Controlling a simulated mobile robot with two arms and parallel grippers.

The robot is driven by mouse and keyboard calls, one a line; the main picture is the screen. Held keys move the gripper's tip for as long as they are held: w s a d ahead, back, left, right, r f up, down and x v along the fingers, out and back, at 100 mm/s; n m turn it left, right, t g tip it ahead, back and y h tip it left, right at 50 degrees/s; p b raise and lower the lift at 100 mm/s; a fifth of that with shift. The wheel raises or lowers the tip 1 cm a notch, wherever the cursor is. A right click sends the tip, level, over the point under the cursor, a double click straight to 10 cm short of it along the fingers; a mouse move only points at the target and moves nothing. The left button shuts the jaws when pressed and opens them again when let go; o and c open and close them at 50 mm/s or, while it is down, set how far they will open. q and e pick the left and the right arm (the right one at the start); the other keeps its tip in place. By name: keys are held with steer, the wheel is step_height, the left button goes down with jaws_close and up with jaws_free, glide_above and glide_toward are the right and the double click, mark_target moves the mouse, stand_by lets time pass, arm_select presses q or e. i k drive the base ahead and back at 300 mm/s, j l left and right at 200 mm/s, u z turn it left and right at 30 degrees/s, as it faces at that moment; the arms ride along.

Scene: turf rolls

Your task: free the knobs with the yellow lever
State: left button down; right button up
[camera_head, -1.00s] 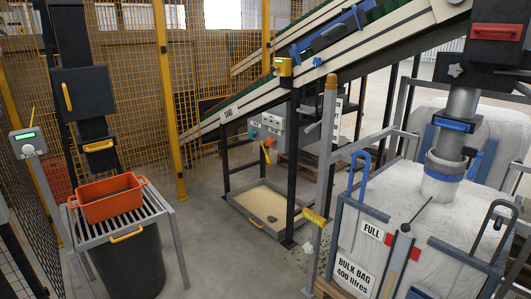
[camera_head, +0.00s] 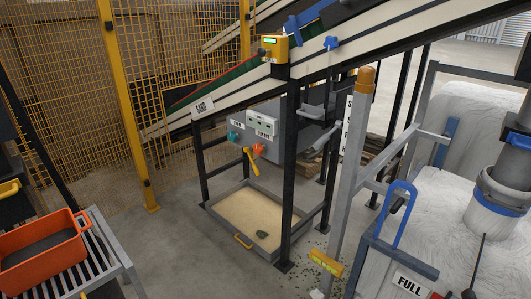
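A grey control box (camera_head: 263,123) with labels hangs under the sloping conveyor, near the middle of the head view. A teal knob (camera_head: 234,136) is on its left and an orange-red knob (camera_head: 258,149) is lower right. A yellow lever (camera_head: 250,161) hangs tilted below the box, close to the orange-red knob. I cannot tell how the lever engages the knobs. Neither of my grippers is in view.
A sand-filled tray (camera_head: 216,208) with a small dark lump (camera_head: 262,234) lies below the box. A black conveyor leg (camera_head: 291,170) and a grey post (camera_head: 350,170) stand to the right. An orange crate (camera_head: 40,262) is lower left. Bare floor (camera_head: 180,240) lies between.

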mark_target(253, 164)
steer(key=i+j+z, duration=0.35)
steer(key=i+z, duration=0.15)
steer(key=i+j+z, duration=0.8)
steer(key=j+z, duration=0.15)
steer(key=j, duration=0.2)
